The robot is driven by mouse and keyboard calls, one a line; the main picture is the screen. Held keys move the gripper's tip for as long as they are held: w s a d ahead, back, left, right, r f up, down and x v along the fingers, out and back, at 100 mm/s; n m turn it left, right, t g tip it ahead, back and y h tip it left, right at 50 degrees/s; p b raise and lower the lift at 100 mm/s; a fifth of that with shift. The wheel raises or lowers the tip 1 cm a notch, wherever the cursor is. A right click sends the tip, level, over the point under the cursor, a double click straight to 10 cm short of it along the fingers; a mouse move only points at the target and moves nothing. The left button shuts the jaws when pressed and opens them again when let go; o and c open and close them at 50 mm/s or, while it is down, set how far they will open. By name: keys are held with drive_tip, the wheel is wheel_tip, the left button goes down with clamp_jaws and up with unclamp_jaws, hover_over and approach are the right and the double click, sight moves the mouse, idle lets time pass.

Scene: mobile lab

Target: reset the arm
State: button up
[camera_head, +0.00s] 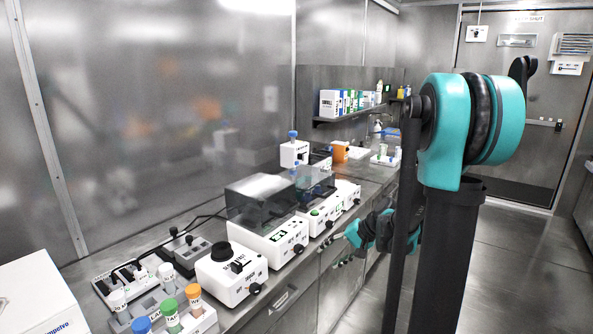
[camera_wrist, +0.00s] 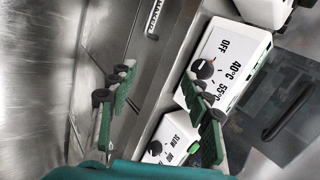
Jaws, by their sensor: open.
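My arm rises at the right of the head view, with a teal joint above a dark column. My gripper (camera_head: 353,238) shows low beside the front of the counter, partly hidden by my own arm. In the wrist view my gripper (camera_wrist: 160,88) has its two green-padded fingers wide apart with nothing held between them. The right finger overlaps a white device with a temperature dial (camera_wrist: 228,62) in the picture. I cannot tell how close they are.
The steel counter (camera_head: 280,283) carries a white device with a dark lid (camera_head: 262,225), a black-knobbed device (camera_head: 232,273) and a rack of capped bottles (camera_head: 203,318). A shelf (camera_head: 345,117) holds boxes. The floor (camera_head: 530,270) at the right is clear up to a door (camera_head: 505,110).

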drive_tip(key=s+d+f+n+h, duration=0.2)
drive_tip(key=s+d+h, duration=0.1)
drive_tip(key=s, duration=0.7)
drive_tip(key=s+d+f+n+h, duration=0.2)
drive_tip(key=s+d+h, duration=0.2)
drive_tip(key=s, duration=0.6)
drive_tip(key=shift+d+n+t, duration=0.3)
drive_tip(key=shift+n+t, duration=0.1)
drive_tip(key=shift+f, duration=0.1)
idle(1.8)
